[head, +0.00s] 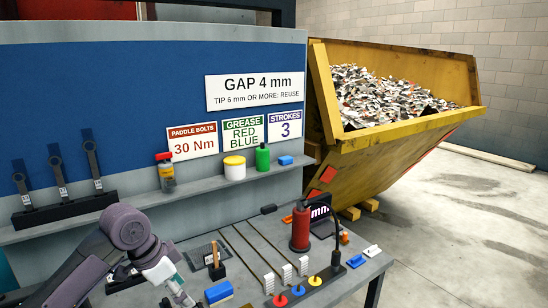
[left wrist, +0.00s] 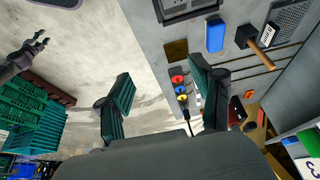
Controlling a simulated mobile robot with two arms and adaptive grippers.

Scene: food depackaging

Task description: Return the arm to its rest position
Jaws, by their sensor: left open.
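My left arm (head: 128,228) comes in from the lower left of the head view, over the front of the grey bench. Its gripper (head: 176,290) points down near the bench's front edge. In the left wrist view my left gripper (left wrist: 160,75) is open, its two dark green pads wide apart. Nothing is between the pads; bench edge and floor show beyond them. At the left of the left wrist view a small dark gripper (left wrist: 36,44) on an arm shows over the floor, seemingly my right one; its jaws are too small to judge.
The bench (head: 235,262) holds a blue block (head: 219,292), a wooden-handled tool (head: 216,262), a red cylinder (head: 300,230) and red, blue and yellow knobs (head: 298,290). A shelf (head: 200,188) stands behind. A yellow skip (head: 400,140) is at right. Green crates (left wrist: 30,120) stand on the floor.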

